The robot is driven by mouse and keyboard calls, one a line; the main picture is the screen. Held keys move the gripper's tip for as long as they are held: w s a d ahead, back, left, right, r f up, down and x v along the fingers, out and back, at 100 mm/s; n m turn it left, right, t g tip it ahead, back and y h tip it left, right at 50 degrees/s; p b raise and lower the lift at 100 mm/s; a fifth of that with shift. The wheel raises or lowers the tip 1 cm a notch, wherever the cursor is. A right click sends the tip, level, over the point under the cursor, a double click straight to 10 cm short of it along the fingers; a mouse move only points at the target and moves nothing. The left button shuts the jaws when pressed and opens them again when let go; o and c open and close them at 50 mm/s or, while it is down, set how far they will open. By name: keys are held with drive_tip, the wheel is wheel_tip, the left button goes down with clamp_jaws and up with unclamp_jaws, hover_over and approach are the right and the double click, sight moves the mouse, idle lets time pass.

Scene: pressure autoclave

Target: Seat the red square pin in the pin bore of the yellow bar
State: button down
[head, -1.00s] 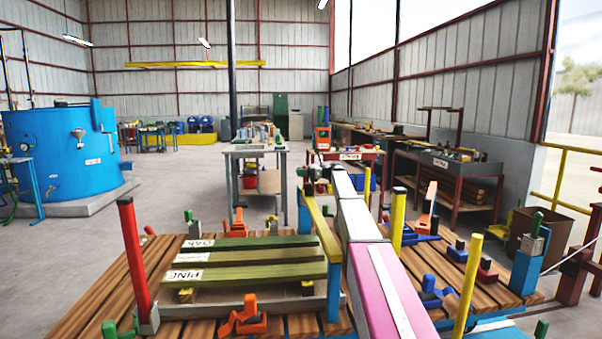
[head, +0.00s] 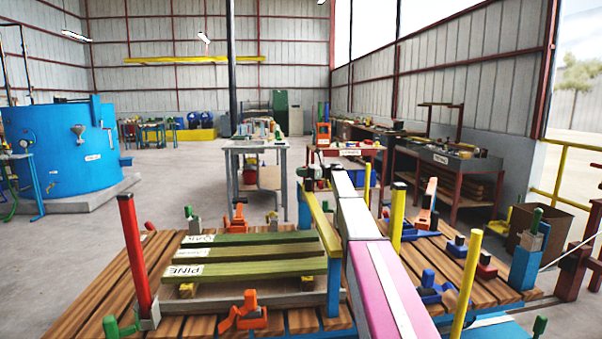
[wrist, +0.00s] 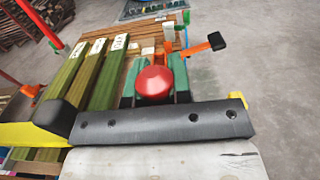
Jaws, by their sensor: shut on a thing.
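The red pin shows in the wrist view as a rounded red head (wrist: 153,84). My gripper (wrist: 154,92) is shut on it, with green-and-dark jaws on both sides. The pin's shank is hidden beneath its head. In the head view a yellow bar (head: 323,228) runs from front to back across blue posts, just left of my pink and white arm. My gripper's end lies near the bar's far end there, mostly hidden by my arm. I cannot make out the bore, or whether the pin touches the bar.
Green planks with white labels (head: 256,269) lie on the slatted wooden table (head: 92,293). A red post (head: 132,245), yellow posts (head: 466,287) and orange clamps (head: 243,314) stand around them. A blue autoclave (head: 60,150) is at the far left, with open floor beyond the table.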

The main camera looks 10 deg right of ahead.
drive_tip(key=shift+f, duration=1.25)
drive_tip(key=c, duration=1)
unclamp_jaws()
drive_tip(key=shift+d, duration=0.1)
drive_tip(key=shift+d, duration=3.65)
